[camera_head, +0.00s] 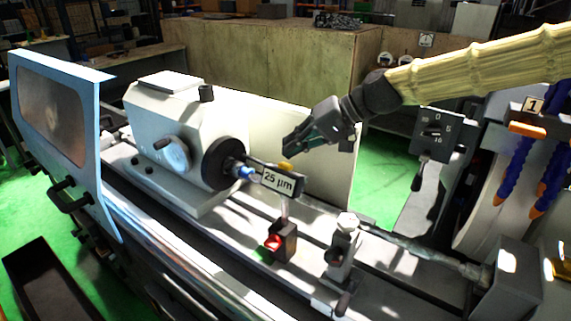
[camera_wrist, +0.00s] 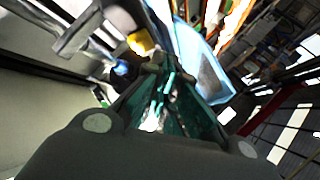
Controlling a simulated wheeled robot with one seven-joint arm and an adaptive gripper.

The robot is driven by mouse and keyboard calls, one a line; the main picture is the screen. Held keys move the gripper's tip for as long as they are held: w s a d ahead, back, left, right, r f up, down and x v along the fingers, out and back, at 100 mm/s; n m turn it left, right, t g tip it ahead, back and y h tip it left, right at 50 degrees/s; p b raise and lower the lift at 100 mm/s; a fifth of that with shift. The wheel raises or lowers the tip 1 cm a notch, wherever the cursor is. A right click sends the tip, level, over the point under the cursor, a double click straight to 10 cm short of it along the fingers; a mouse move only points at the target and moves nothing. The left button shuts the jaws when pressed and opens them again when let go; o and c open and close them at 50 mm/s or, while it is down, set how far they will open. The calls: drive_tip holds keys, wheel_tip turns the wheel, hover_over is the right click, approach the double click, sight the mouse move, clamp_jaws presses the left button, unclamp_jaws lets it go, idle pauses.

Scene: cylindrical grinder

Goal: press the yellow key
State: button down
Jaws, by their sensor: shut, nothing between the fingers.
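The yellow key (camera_head: 285,166) is a small yellow piece on top of the dark gauge box (camera_head: 278,181) labelled "25 µm", in the middle of the head view. In the wrist view the yellow key (camera_wrist: 141,43) shows as a bright patch just beyond and left of the fingertips. My gripper (camera_head: 290,147) is shut and empty. It comes in from the upper right, with its tips close above the key; a small gap seems to show between them. In the wrist view my gripper's fingers (camera_wrist: 153,72) point towards the top of the picture, beside the key.
The white headstock (camera_head: 165,125) with its black chuck (camera_head: 222,163) stands left of the gauge. A black block with a red light (camera_head: 273,242) stands below it. A post clamp (camera_head: 344,240) stands to the right.

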drive_tip(key=shift+w+a+f, duration=0.15)
drive_tip(key=shift+f, duration=0.35)
idle(0.7)
drive_tip(key=shift+w+f, duration=0.1)
drive_tip(key=shift+s+a+f+b, duration=0.15)
drive_tip(key=shift+s+f+b, duration=0.15)
drive_tip(key=shift+f, duration=0.2)
idle(0.8)
drive_tip(key=shift+w+r, duration=0.15)
drive_tip(key=shift+w, duration=0.05)
drive_tip(key=shift+w+d+r+p, duration=0.2)
drive_tip(key=shift+w+r+p, duration=0.35)
drive_tip(key=shift+w, duration=0.1)
